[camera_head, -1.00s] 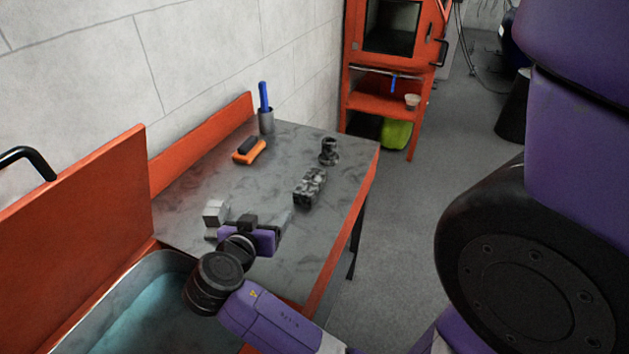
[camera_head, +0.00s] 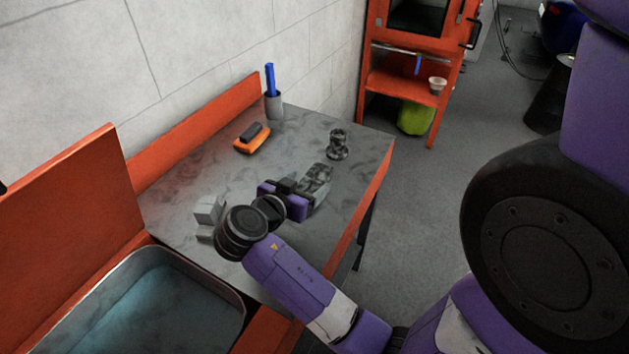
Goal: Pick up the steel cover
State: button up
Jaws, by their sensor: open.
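A mottled grey and black oblong piece (camera_head: 318,173), which looks most like the steel cover, lies on the worktable (camera_head: 195,170) right of its middle. My gripper (camera_head: 312,195) is open at the near side of this piece and hides its near part. I cannot tell whether the fingers touch it or stand around it. A dark, mottled round metal part (camera_head: 338,145) stands just behind it, toward the far right corner.
A pale grey block (camera_head: 208,210) stands left of my arm. An orange brush (camera_head: 252,138) and a grey cup (camera_head: 274,105) with a blue-handled tool are at the back. A water-filled basin (camera_head: 150,310) is at the near left. An orange cabinet (camera_head: 400,85) stands beyond the table.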

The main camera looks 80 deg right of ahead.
aim_at(311, 180)
jog(key=shift+p+x, duration=0.45)
jog(key=shift+x, duration=1.8)
grip_shut()
